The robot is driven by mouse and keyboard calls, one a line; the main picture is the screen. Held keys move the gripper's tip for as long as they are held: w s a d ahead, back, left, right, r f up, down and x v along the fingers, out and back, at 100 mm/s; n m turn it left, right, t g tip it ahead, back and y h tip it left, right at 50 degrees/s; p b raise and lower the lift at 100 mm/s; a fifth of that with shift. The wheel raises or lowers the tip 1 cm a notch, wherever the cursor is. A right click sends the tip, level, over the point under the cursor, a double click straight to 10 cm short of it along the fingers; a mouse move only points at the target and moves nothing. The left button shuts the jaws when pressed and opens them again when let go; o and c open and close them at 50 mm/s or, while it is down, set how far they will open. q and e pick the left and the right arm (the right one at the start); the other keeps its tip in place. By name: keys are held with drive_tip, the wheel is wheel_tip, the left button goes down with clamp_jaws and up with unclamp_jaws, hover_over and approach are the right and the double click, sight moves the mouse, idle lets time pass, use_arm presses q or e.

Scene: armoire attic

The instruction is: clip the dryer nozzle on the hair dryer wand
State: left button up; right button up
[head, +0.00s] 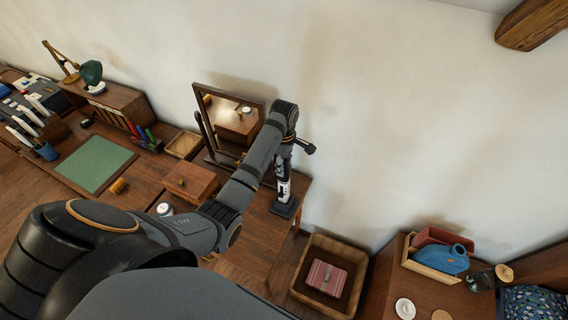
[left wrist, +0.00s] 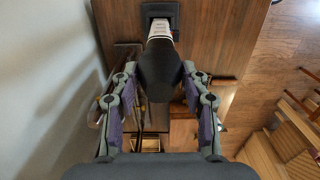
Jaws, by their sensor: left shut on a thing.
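The hair dryer wand (head: 284,188) is white and stands upright on a dark square base at the right end of the wooden dressing table. It also shows in the left wrist view (left wrist: 160,31), beyond my fingers. My left gripper (head: 284,163) is above the wand, pointing down. In the left wrist view its fingers (left wrist: 160,74) are shut on a dark flared piece, which looks like the dryer nozzle (left wrist: 160,68). The nozzle lines up with the wand's top end. I cannot tell whether they touch or are clipped. My right gripper is not in view.
A framed mirror (head: 228,120) stands close behind my left arm. A small wooden box (head: 191,182) and a white-lidded jar (head: 164,209) are on the table. A crate (head: 299,284) with a striped cloth is to the right, below the table. The wall behind is bare.

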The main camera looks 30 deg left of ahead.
use_arm(q)
drive_tip(key=shift+f, duration=0.9)
idle(1.4)
drive_tip(key=o, duration=1)
drive_tip(key=shift+o, duration=0.3)
drive_tip(key=o, duration=0.4)
drive_tip(key=shift+o, duration=0.2)
drive_tip(key=shift+r, duration=3.05)
